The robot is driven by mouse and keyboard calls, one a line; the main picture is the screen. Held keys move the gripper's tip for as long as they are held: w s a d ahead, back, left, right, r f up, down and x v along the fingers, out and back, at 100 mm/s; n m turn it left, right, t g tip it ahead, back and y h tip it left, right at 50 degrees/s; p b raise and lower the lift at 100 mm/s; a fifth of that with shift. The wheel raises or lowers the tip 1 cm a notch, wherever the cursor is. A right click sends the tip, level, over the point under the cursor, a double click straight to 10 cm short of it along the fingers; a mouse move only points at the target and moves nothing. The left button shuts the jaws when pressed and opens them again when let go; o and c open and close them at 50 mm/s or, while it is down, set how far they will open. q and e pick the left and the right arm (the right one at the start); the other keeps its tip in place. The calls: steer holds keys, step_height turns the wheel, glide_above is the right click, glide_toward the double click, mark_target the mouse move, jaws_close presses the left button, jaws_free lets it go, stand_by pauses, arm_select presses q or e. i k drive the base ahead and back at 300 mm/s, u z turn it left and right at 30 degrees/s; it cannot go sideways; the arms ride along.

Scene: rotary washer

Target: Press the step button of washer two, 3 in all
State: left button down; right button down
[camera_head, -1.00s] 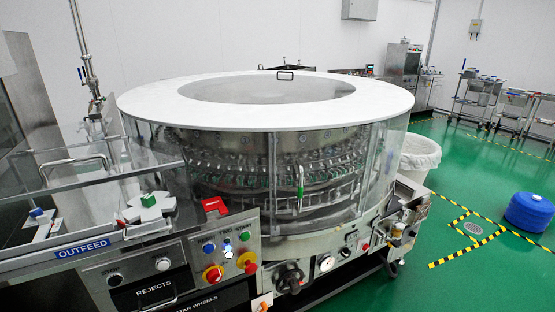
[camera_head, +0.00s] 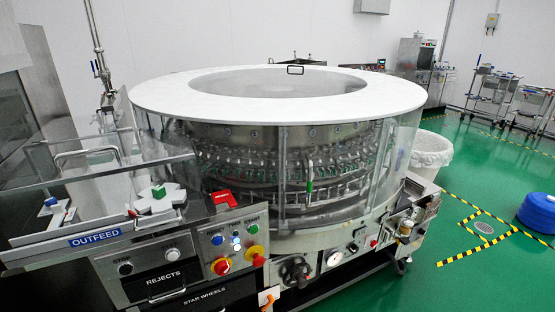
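The rotary washer (camera_head: 150,97) stands in the middle, with a white ring top and clear curved panels around a carousel of bottle holders. Its control panel (camera_head: 239,271) is at the front left. The lettering above the buttons includes "TWO"; the rest is too small to read surely. Neither of my grippers is in view.
The outfeed table (camera_head: 95,238) with clear guards juts out at the left, above a REJECTS drawer (camera_head: 165,281). A white bin (camera_head: 431,153) stands behind the washer's right side. A blue drum (camera_head: 538,212) stands on green floor at the right. Floor is clear at the front right.

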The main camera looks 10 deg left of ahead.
mark_target(172, 256)
steer(key=z, duration=1.2)
steer(key=k, duration=0.8)
steer(key=u, duration=0.6)
